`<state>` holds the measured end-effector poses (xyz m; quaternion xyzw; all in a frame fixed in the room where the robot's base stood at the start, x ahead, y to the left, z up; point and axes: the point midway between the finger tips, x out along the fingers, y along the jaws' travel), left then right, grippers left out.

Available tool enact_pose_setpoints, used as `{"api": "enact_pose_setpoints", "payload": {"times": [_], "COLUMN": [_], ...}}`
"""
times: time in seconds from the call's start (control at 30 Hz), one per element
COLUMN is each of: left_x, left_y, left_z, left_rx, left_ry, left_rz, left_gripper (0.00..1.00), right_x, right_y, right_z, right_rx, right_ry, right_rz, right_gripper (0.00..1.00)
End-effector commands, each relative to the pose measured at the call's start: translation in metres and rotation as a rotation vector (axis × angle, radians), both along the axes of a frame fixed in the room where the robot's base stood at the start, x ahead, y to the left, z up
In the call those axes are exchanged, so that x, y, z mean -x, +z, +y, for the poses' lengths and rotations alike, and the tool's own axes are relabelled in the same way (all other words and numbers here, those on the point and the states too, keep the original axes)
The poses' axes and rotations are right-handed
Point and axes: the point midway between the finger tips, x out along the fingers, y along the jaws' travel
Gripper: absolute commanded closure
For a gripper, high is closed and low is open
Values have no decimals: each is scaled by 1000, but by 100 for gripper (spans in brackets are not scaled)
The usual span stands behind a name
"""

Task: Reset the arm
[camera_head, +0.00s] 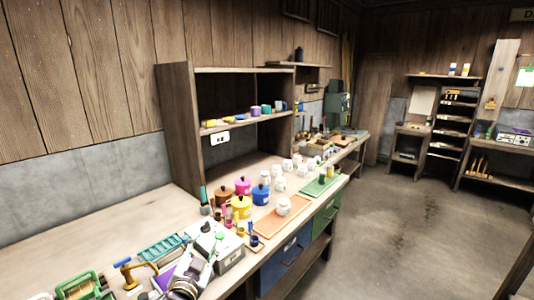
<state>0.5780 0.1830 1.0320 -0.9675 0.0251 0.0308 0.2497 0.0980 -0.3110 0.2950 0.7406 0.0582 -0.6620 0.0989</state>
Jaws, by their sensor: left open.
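My left gripper (203,246) is at the lower part of the head view, over the near end of the long wooden workbench (95,232). Its grey and black arm comes up from the bottom edge. The jaws are open, and I see nothing held between them. The fingertips are small and hard to separate from the white box (231,257) with a dark knob beside them. I cannot tell whether they touch it. My right gripper is not in view.
White jars (283,206) and an orange mat (268,222) lie farther along. A wooden shelf unit (181,128) stands behind. The floor (400,235) at right is clear.

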Motion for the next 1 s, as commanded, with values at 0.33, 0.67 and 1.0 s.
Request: {"api": "enact_pose_setpoints", "payload": {"times": [0.33,0.67,1.0], "left_x": [59,145,211], "left_y": [-94,-167,-199], "left_z": [34,45,43], "left_rx": [122,209,251], "left_ry": [146,222,237], "left_rz": [398,790,1041], "left_gripper": [54,54,54], "right_x": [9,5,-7], "right_y": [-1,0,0], "right_z": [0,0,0], "right_rx": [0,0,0], "right_ry": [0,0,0], "right_rz": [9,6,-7], "right_gripper": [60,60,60]}}
